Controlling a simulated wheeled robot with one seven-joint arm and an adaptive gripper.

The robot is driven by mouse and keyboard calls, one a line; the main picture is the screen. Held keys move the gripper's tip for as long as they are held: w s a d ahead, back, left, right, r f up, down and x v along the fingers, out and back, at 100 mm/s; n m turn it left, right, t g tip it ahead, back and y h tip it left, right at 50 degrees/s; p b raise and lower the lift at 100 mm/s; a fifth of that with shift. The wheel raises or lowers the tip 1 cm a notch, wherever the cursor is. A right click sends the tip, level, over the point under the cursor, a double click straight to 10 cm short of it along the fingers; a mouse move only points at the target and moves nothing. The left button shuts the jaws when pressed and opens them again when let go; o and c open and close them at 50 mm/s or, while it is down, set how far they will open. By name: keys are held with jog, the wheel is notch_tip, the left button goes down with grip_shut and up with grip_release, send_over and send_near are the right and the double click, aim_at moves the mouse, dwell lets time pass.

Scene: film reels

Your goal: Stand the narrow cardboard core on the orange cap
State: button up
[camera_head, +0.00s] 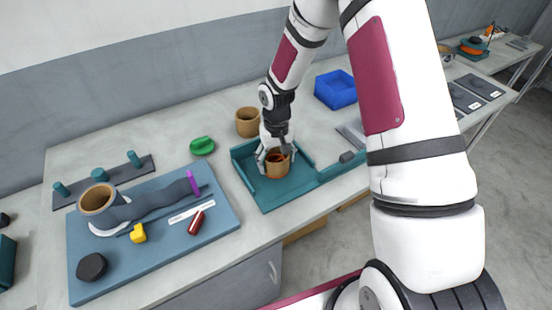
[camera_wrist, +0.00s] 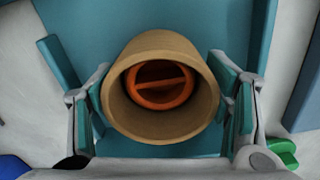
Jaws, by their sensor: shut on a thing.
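A tan cardboard core (camera_head: 278,170) is upright in the teal tray, between the fingers of my gripper (camera_head: 275,158). In the wrist view my gripper (camera_wrist: 165,98) has a finger pad on each side of the core (camera_wrist: 162,130) and is shut on it. The orange cap (camera_wrist: 160,84), round with a bar across it, shows through the core's opening, a little toward the top of the opening. I cannot tell whether the core's lower edge touches the cap or is slightly above it.
The teal tray (camera_head: 295,193) has raised walls. Another cardboard core (camera_head: 248,122) stands behind it, near a green object (camera_head: 202,146). A blue mat (camera_head: 225,217) at left holds a third core (camera_head: 98,199) and small items. A blue bin (camera_head: 336,90) stands at back right.

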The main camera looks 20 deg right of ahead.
jog(key=o, duration=0.7)
jog(key=shift+o, duration=0.2)
jog(key=shift+r, duration=0.1)
notch_tip(320, 180, up, 11)
jog(key=p, duration=0.3)
dwell(0.7)
